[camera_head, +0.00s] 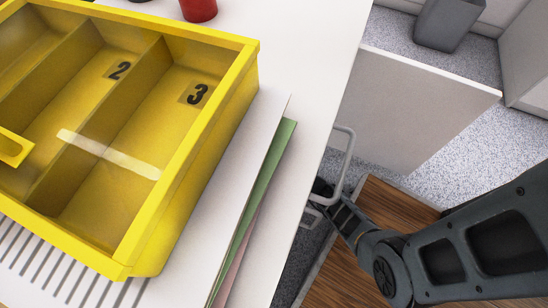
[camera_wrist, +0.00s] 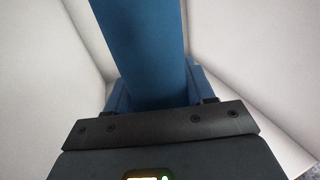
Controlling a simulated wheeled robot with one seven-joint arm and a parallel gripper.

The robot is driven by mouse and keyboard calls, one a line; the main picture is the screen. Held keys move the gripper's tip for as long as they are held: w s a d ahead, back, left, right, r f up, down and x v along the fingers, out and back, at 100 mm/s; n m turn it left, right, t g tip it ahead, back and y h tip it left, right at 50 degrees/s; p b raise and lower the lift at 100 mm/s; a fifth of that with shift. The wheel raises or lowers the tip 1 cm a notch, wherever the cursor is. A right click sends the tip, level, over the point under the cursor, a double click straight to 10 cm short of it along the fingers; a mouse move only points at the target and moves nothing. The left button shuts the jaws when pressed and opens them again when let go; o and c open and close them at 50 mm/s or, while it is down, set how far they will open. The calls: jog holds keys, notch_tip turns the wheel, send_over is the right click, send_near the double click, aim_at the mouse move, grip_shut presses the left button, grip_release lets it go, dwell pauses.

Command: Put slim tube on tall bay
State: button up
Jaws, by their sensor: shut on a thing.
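In the wrist view my gripper (camera_wrist: 162,98) is shut on a long, flat-faced blue thing (camera_wrist: 145,45), which runs out to the top edge of the picture. I cannot tell whether it is the slim tube. In the head view my gripper (camera_head: 321,190) is dark, low beside the desk edge and partly hidden by a pale handle. The blue thing does not show there. A yellow divided tray (camera_head: 208,153) stands on the desk, with compartments marked 2 and 3 in view. I cannot tell which place is the tall bay.
The white desk (camera_head: 318,45) holds papers (camera_head: 240,175) beside the tray and a red cup (camera_head: 199,8) behind it. A pale panel (camera_head: 405,105) and a looped handle (camera_head: 349,160) are close to my arm. A grey bin (camera_head: 447,22) stands on the speckled floor.

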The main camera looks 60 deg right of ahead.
notch_tip(320, 180, down, 4)
jog(key=b, duration=0.2)
jog(key=shift+b, duration=0.3)
jog(key=shift+r, duration=0.1)
jog(key=o, duration=1.2)
